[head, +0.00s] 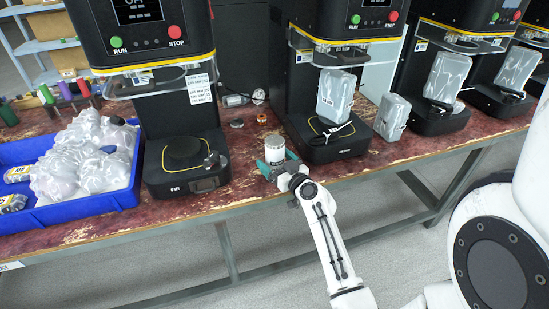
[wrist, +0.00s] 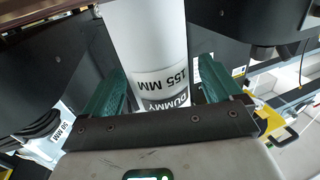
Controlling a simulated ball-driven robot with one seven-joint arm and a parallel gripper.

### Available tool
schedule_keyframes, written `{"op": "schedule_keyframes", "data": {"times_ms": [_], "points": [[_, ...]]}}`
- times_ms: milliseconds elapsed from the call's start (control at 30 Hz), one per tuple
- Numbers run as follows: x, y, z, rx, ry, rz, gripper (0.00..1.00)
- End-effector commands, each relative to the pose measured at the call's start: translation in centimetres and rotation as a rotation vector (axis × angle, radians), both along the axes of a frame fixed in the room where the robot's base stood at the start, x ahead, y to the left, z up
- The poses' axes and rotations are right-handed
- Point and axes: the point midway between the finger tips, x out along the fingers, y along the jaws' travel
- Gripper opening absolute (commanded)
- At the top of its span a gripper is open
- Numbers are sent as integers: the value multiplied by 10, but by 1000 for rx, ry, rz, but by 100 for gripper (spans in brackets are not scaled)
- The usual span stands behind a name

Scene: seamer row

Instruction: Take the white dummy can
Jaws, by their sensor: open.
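The white dummy can (head: 275,148) stands upright near the front edge of the worktable, between two seamers. In the wrist view the can (wrist: 148,40) is a large white cylinder with a label reading "DUMMY 155 MM". My gripper (head: 278,165) is open at the can. Its green fingers (wrist: 162,78) lie on either side of the can in the wrist view. I cannot tell whether either finger touches it. The can's base is hidden in the head view by my gripper, and its far end runs out of the wrist view.
Black seamers (head: 183,130) and (head: 325,110) stand left and right of the can; the right one holds a wrapped grey block (head: 335,95). A blue tray (head: 85,211) of wrapped bundles is at left. Small parts (head: 237,123) lie behind the can. A similar grey block (head: 391,117) stands farther right.

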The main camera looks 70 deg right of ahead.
Motion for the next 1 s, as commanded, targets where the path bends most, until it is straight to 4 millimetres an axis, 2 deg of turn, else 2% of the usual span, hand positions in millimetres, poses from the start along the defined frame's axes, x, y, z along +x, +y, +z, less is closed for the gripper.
{"op": "schedule_keyframes", "data": {"times_ms": [267, 900, 1000], "points": [[2, -1, 0, 0, 0, 0, 91], [2, -1, 0, 0, 0, 0, 30], [2, -1, 0, -1, -1, -1, 29]]}}
